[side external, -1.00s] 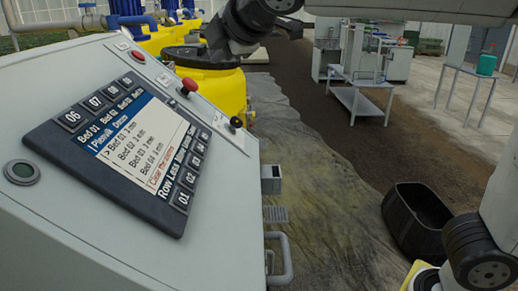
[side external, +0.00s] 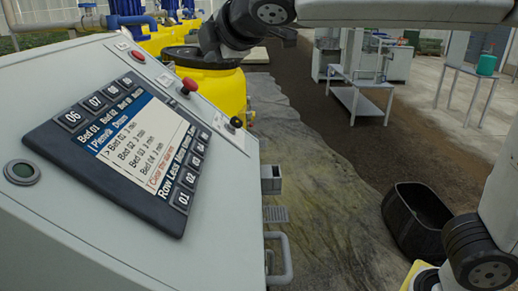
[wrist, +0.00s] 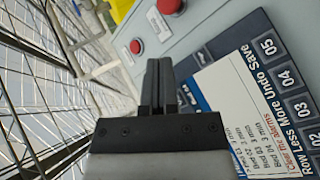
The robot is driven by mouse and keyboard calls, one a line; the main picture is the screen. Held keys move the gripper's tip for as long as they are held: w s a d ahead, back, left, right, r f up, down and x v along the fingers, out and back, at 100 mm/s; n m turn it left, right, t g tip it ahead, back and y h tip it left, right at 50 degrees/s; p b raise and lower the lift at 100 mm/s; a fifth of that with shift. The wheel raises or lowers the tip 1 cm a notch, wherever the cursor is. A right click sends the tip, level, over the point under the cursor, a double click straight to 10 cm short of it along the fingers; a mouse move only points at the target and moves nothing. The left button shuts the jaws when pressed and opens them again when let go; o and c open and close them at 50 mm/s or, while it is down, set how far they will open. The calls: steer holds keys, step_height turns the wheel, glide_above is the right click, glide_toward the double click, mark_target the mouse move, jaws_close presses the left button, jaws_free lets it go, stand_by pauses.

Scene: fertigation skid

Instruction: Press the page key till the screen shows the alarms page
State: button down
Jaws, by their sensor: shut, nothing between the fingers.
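The tilted screen unit (side external: 125,150) on the grey console shows a blue title bar, bed rows with minutes and a red line about clearing the alarms. Numbered keys 06, 07 and more (side external: 95,103) run along its upper edge, and keys 01 to 05 (side external: 188,178) along its lower edge. In the wrist view the screen (wrist: 245,110) is at the right, beside labels Row, Less, More, Undo, Save. My gripper (wrist: 158,65) is shut and empty, its fingers seen against the console near the screen's corner, apparently above it.
Two red buttons show in the wrist view, one (wrist: 170,6) above the other (wrist: 136,46). A red mushroom button (side external: 188,87) and black knob (side external: 236,123) stand up from the console. A black tub (side external: 415,218) is on the floor.

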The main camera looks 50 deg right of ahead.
mark_target(181, 114)
steer(key=shift+w+a+f, duration=0.65)
steer(key=shift+f, duration=0.35)
steer(key=shift+w+a+f, duration=0.6)
steer(key=shift+a+f, duration=0.1)
steer(key=shift+f, duration=0.35)
steer(key=shift+w+a+f, duration=0.65)
steer(key=shift+f, duration=0.35)
steer(key=shift+w+a+f, duration=0.35)
steer(key=shift+w+f, duration=0.05)
steer(key=shift+f, duration=0.2)
stand_by(1.1)
steer(key=shift+s+d+r, duration=0.1)
steer(key=shift+r, duration=0.05)
steer(key=shift+s+d+r, duration=0.3)
steer(key=shift+r, duration=0.15)
stand_by(0.6)
steer(key=shift+s+d+r, duration=0.4)
steer(key=shift+r, duration=0.2)
steer(key=shift+s+d+r, duration=0.4)
steer(key=shift+r, duration=0.25)
steer(key=shift+s+d+r, duration=0.4)
steer(key=shift+r, duration=0.2)
